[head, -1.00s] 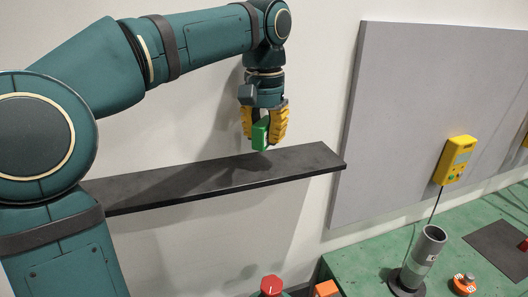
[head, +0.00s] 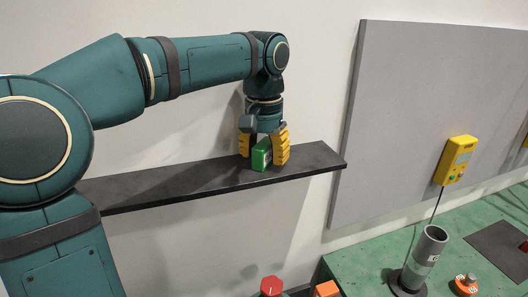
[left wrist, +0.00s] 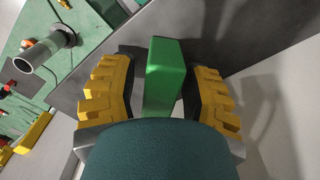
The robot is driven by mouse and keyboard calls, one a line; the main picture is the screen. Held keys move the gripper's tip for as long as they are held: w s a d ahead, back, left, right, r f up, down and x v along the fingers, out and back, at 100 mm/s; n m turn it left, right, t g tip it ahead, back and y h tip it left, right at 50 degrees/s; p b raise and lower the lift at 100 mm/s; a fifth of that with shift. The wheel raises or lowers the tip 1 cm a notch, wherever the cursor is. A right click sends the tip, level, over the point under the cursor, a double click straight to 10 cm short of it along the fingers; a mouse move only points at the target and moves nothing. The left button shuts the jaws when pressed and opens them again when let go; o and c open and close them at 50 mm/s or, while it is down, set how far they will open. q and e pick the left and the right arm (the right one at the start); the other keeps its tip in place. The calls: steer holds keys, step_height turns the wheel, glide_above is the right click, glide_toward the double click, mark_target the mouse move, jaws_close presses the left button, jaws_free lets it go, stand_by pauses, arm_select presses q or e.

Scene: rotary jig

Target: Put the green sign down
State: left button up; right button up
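The green sign (head: 262,155) is a small green block standing upright on the dark shelf (head: 180,182), near its right part. My left gripper (head: 264,150) is above the shelf, pointing down, with its yellow fingers open on either side of the sign. In the left wrist view the sign (left wrist: 164,75) sits between the two fingers (left wrist: 160,95), with a gap beside it. My right gripper is not in view.
A grey panel (head: 420,100) stands right of the shelf. A yellow control box (head: 457,160) hangs there with a cable. Below is a green table (head: 365,258) with a grey tube (head: 425,255) and an orange-topped part (head: 465,284). The shelf is bare left of the sign.

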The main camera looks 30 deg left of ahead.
mark_target(264, 143)
arm_select(q)
step_height(264, 143, up, 12)
steer(key=shift+f+p, duration=0.2)
steer(key=shift+p, duration=1.05)
steer(key=shift+r, duration=0.4)
